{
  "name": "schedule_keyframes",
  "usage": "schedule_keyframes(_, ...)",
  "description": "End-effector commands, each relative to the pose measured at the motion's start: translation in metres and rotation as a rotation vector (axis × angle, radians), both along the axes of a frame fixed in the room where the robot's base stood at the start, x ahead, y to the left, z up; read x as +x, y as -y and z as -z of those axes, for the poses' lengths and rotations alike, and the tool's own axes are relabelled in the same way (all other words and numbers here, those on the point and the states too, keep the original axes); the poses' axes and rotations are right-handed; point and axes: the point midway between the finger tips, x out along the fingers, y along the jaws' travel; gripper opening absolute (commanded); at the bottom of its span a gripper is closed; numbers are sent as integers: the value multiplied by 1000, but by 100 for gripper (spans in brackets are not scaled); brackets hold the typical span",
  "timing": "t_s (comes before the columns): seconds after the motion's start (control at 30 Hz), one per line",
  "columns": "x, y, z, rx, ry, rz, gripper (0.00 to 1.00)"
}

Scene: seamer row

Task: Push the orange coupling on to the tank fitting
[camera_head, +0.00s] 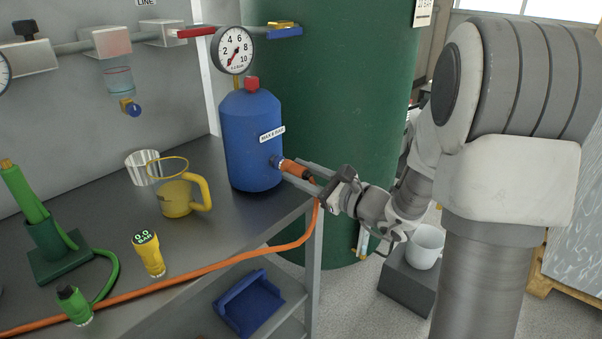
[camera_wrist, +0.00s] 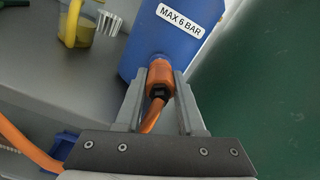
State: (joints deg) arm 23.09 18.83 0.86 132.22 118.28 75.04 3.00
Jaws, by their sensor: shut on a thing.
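The orange coupling (camera_head: 297,168) is between the fingers of my gripper (camera_head: 306,172), which is shut on it. In the wrist view the coupling (camera_wrist: 160,76) lies between both fingers (camera_wrist: 161,92), with its orange hose trailing back from its black end. The blue tank (camera_head: 252,140) stands upright on the bench, marked MAX 6 BAR. Its fitting (camera_head: 275,161) points at the coupling on the tank's right side. The coupling's front end is at the fitting; I cannot tell how far it is seated. The fitting is mostly hidden in the wrist view.
The orange hose (camera_head: 190,285) runs along the bench's front edge. A yellow jug (camera_head: 176,198), a yellow gauge (camera_head: 148,254) and a green stand (camera_head: 55,250) are on the bench. A large green tank (camera_head: 330,110) stands close behind my gripper.

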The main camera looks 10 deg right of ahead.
Motion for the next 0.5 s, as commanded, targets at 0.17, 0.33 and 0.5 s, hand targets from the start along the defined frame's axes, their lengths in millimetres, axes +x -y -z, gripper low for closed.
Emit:
schedule_keyframes(0.17, 3, -3, 0, 0, 0, -1, 0)
schedule_keyframes(0.33, 3, -2, 0, 1, 1, 0, 67)
schedule_keyframes(0.5, 3, -2, 0, 0, 0, 0, 73)
